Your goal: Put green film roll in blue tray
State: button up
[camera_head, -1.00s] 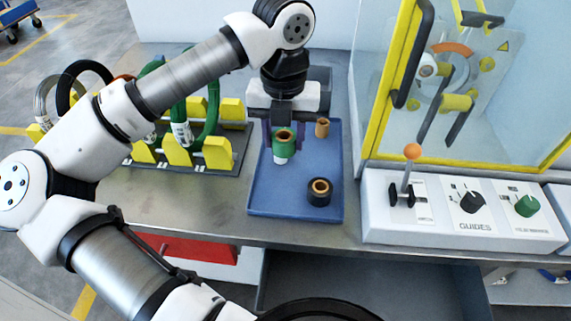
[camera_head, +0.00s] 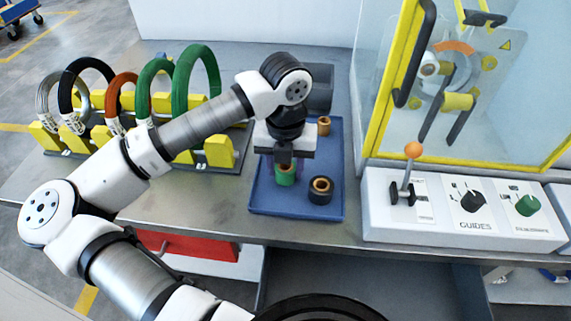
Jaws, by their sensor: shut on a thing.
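The green film roll (camera_head: 285,177) is over the left front part of the blue tray (camera_head: 335,160), with its upper end hidden by my gripper (camera_head: 285,158). My gripper is shut on the green roll and points down. The roll looks low, at or near the tray floor; I cannot tell whether it touches. A black roll (camera_head: 320,192) with an orange core stands in the tray just to the right of the green roll. A small brown roll (camera_head: 324,125) stands at the back right of the tray.
A rack with yellow holders (camera_head: 219,151) carries several coils, including a green coil (camera_head: 197,78), to the left. A control panel (camera_head: 465,212) with an orange-knobbed lever (camera_head: 413,150) and a yellow-framed enclosure (camera_head: 470,165) stand to the right. A grey block (camera_head: 320,90) sits behind the tray.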

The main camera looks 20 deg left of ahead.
jog(key=o, duration=1)
jog(key=shift+f, duration=0.1)
jog(key=shift+c, duration=0.2)
notch_tip(320, 180, up, 12)
